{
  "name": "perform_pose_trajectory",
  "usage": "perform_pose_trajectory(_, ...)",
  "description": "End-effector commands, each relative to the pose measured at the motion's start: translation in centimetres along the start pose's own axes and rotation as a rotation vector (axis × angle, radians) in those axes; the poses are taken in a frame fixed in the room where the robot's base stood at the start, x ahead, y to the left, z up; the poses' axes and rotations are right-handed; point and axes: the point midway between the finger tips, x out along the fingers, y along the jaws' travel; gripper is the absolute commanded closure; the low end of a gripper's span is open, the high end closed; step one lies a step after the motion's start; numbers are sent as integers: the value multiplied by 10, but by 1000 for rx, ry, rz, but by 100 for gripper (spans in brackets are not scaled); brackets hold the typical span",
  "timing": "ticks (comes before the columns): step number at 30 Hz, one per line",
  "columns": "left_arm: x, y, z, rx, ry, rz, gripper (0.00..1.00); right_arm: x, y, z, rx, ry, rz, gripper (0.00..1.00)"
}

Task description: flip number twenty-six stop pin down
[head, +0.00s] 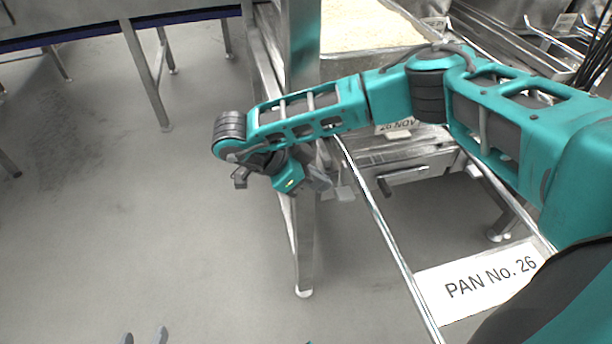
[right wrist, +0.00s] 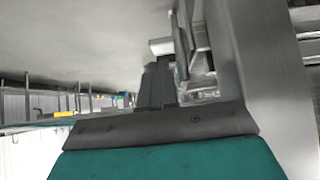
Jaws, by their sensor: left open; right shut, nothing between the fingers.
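My right arm reaches across the head view from the right. Its gripper (head: 320,181) is beside the metal stand's front post, with its shut fingers pointing right. In the right wrist view the shut fingers (right wrist: 157,84) hold nothing. A pale, rounded metal end (right wrist: 161,46) shows just beyond their tips, joined to a bar; it may be the stop pin, but I cannot tell which way it is flipped or whether the fingers touch it. A small pale metal piece (head: 345,193) also shows near the gripper in the head view. My left gripper (head: 144,338) is open and empty at the bottom edge.
A "PAN No. 26" label (head: 490,280) is at the lower right, near a long metal rail (head: 388,235). A pan of rice (head: 365,28) is at the top. A drawer-like metal unit with a handle (head: 403,175) is behind the rail.

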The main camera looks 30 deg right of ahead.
Motion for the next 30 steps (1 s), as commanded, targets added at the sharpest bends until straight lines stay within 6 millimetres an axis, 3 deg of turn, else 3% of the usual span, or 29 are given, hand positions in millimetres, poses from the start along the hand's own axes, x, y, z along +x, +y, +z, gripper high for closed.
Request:
perform_pose_trajectory(1, 4, 0, 6, 0, -1, 0, 47, 13, 1, 2, -1, 0, 3, 100)
perform_pose_trajectory(7, 8, 0, 13, -2, -2, 0, 47, 36, 0, 2, -1, -1, 1, 100)
perform_pose_trajectory(20, 9, 2, 11, -12, 2, 1, 47, 40, 0, 0, -1, 0, -1, 100)
perform_pose_trajectory(30, 17, 4, 20, -11, -8, 10, 47, 62, 0, 22, -2, -1, -1, 100)
